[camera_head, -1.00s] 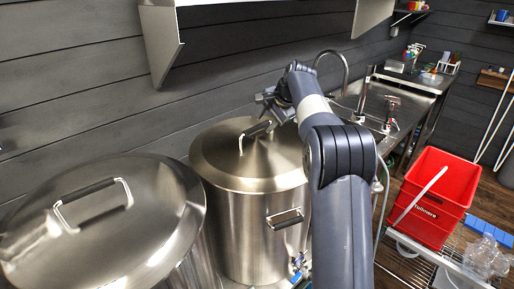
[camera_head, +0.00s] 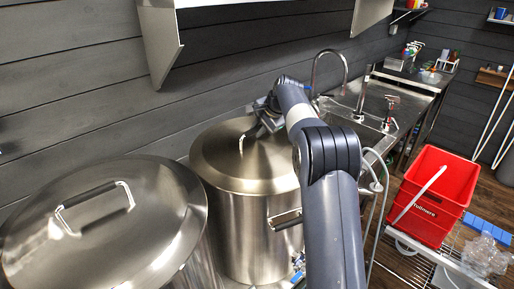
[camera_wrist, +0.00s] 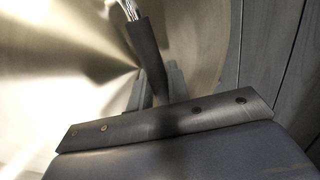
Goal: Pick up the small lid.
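The small lid (camera_head: 225,163) is a round, shiny metal lid lying on the smaller pot in the middle of the head view. A bar handle with a dark grip stands on it. In the wrist view the lid (camera_wrist: 60,60) fills the left and upper area, with its dark handle (camera_wrist: 148,55) running down toward my fingers. My gripper (camera_head: 265,122) is at the handle, above the lid. In the wrist view one finger of my gripper (camera_wrist: 157,88) shows on each side of the handle's near end. Whether they press on it is unclear.
A larger lidded pot (camera_head: 100,225) stands at the left, close to the smaller pot (camera_head: 245,230). A dark plank wall (camera_head: 70,90) runs behind them. A sink with a tap (camera_head: 345,80) lies beyond my arm. A red crate (camera_head: 435,195) stands on a wire rack at the right.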

